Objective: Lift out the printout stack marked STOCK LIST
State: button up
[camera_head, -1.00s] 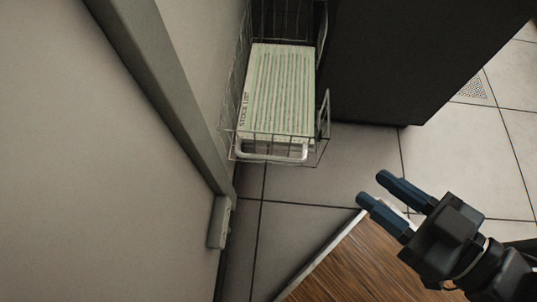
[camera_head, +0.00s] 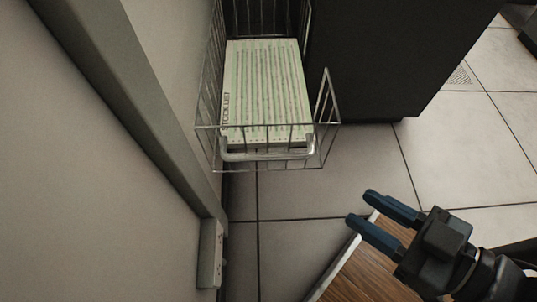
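The printout stack (camera_head: 266,88) is pale with green stripes and has STOCK LIST lettered along its left edge. It lies flat inside a wire basket (camera_head: 325,125) between the wall and a dark cabinet. The basket's front wires and a light handle bar cross the stack's near end. My gripper (camera_head: 361,214) is below and to the right of the basket, apart from it. Its two blue fingers are spread with nothing between them, pointing left.
A dark cabinet (camera_head: 390,55) stands right of the basket. A wall with a grey post (camera_head: 120,100) and a small wall box (camera_head: 210,253) is on the left. A wooden surface (camera_head: 365,270) with a pale edge lies under my gripper. Tiled floor (camera_head: 290,215) is clear in front.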

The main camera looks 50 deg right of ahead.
aim_at(264, 83)
jog(key=j+z, duration=0.15)
jog(key=z, duration=0.25)
jog(key=k+j+z, duration=0.1)
jog(key=z, duration=0.3)
jog(key=k+z, duration=0.1)
jog(key=z, duration=0.3)
jog(key=k+j+z, duration=0.1)
jog(key=z, duration=0.3)
